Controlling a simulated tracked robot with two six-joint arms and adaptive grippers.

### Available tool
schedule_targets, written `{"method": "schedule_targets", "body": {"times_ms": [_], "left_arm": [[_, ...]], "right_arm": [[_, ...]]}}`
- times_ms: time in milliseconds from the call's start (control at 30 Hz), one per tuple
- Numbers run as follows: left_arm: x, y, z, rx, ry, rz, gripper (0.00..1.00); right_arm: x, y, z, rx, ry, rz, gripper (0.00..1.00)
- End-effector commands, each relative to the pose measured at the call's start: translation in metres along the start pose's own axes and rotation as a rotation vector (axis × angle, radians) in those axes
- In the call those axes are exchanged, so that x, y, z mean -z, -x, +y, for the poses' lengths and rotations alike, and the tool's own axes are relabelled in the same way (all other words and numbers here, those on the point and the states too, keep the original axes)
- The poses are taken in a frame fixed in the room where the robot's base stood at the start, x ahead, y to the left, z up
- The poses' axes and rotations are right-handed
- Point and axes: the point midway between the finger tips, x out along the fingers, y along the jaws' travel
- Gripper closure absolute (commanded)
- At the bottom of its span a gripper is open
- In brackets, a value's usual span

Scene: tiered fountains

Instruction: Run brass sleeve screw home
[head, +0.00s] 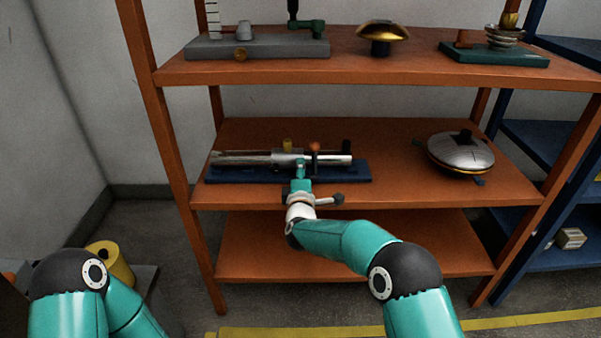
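A long silver cylinder device (245,159) lies on a dark blue base (235,175) on the middle orange shelf. A small brass-coloured piece (287,145) stands up from behind the cylinder's middle; it may be the sleeve screw, but it is too small to be sure. An orange knob (314,147) and a black end piece (346,147) are to its right. My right gripper (301,168) is at the front of the device, over the middle of the cylinder. Its fingertips are too small to show whether they are apart or gripping. My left gripper is out of view; only its arm shows at lower left.
A grey lever with a dark knob (337,199) juts right beside my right wrist. A domed silver vessel (461,155) stands at the shelf's right. Fixtures and a brass mushroom shape (382,31) stand on the top shelf (350,73). The lower shelf (250,250) looks clear.

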Motion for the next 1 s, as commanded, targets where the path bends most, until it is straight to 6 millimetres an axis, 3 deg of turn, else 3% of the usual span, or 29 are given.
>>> {"method": "schedule_targets", "body": {"times_ms": [367,600,1000], "left_arm": [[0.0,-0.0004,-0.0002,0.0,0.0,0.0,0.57],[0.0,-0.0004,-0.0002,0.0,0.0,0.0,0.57],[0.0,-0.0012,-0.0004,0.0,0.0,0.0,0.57]], "right_arm": [[-0.001,-0.0034,0.0003,0.0,-0.001,-0.001,0.64],[-0.0013,-0.0032,-0.0003,0.001,-0.001,-0.002,1.0],[-0.0017,-0.003,-0.0021,0.004,-0.053,-0.002,1.0]]}}
